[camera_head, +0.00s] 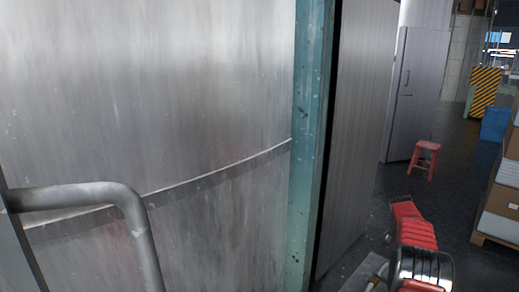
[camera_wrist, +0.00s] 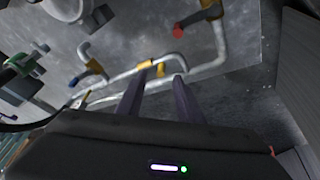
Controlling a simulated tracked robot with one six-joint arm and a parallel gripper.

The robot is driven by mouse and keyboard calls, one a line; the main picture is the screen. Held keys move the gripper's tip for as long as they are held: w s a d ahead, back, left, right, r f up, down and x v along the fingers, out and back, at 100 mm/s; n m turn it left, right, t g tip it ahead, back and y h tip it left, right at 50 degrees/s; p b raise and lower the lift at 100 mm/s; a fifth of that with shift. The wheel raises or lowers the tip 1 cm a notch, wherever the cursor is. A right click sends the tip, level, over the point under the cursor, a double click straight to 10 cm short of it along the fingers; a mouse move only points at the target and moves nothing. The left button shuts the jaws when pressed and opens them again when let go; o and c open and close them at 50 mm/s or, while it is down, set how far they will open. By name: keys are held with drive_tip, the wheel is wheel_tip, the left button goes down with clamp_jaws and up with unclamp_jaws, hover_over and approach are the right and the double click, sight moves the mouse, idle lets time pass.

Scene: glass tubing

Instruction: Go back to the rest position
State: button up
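My gripper (camera_wrist: 161,78) shows in the wrist view, with two dark fingers reaching up from the palm. The fingers stand apart, and I see nothing held between them. Behind the fingertips run grey pipes (camera_wrist: 205,67) with yellow fittings (camera_wrist: 153,66); I cannot tell how far off they are. In the head view only part of my red arm shows at the lower right, and the gripper is out of sight.
A large metal wall (camera_head: 170,90) with a grey bent pipe (camera_head: 90,195) fills the left of the head view. A teal post (camera_head: 307,110) edges it. A red stool (camera_head: 425,157) and stacked boxes (camera_head: 505,200) stand right, with dark open floor (camera_head: 460,150) between.

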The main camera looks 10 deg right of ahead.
drive_tip(key=s+a+f+n+y, duration=0.2)
drive_tip(key=s+a+f+n, duration=0.15)
drive_tip(key=a, duration=0.25)
drive_tip(key=s+a+r+n+t, duration=0.1)
drive_tip(key=s+a+r+n, duration=0.35)
drive_tip(key=a+r, duration=0.5)
drive_tip(key=s+a+r+n, duration=0.4)
drive_tip(key=s+a+r, duration=0.25)
drive_tip(key=a, duration=0.55)
drive_tip(key=s+a+r+n+t, duration=0.1)
drive_tip(key=s+a+r+n, duration=0.1)
drive_tip(key=s+a+r, duration=0.2)
drive_tip(key=s+a+r+n+t+y, duration=0.1)
drive_tip(key=s+a+r, duration=0.3)
drive_tip(key=s+a, duration=0.6)
drive_tip(key=s+a+r+n+t+y, duration=0.1)
drive_tip(key=s+a+r+n+t, duration=0.1)
drive_tip(key=s+a, duration=0.5)
wheel_tip(320, 180, up, 3)
drive_tip(key=shift+s+a+f+n+t, duration=0.1)
drive_tip(key=shift+s+a+n+t, duration=0.2)
drive_tip(key=shift+t, duration=0.4)
drive_tip(key=shift+s+d, duration=0.15)
drive_tip(key=shift+s, duration=0.1)
